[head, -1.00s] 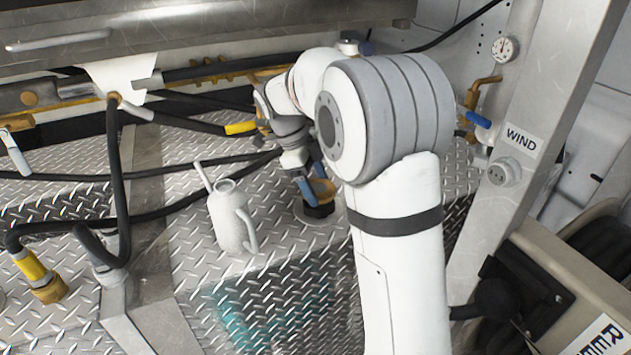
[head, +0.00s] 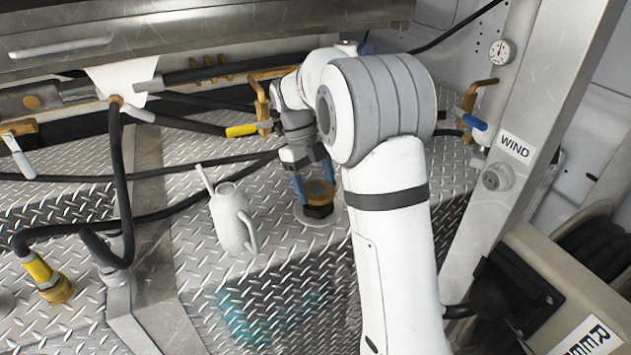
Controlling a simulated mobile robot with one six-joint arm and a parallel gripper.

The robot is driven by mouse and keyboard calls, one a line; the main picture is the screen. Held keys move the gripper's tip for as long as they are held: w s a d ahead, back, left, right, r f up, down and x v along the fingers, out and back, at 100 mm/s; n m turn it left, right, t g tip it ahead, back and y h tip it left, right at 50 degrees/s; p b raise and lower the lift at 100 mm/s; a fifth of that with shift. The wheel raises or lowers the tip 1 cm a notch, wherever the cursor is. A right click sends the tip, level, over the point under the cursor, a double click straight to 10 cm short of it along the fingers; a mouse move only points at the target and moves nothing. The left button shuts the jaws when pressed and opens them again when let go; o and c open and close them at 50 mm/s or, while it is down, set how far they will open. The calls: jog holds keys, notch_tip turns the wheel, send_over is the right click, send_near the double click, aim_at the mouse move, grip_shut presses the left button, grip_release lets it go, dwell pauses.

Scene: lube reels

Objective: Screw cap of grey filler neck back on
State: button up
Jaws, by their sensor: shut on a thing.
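A brass-coloured round cap (head: 319,190) sits at the top of a short dark neck (head: 319,211). The neck rises from a pale round flange (head: 322,222) on the diamond-plate deck. My gripper (head: 314,178) points down from above with its blue fingers on either side of the cap, shut on it. The cap looks in line with the neck and touching or very close to it. I cannot tell whether the threads engage.
A grey-white oil can (head: 233,220) with a spout stands on the deck close left of the neck. A yellow-handled brass valve (head: 262,118) is just behind the gripper. Black hoses (head: 150,180) cross the deck at left. A steel post (head: 515,150) stands at right.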

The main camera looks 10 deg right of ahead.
jog(key=shift+m, duration=0.6)
jog(key=o, duration=1.1)
jog(key=shift+o, duration=0.5)
jog(key=shift+r+p, duration=2.65)
jog(key=shift+r, duration=0.4)
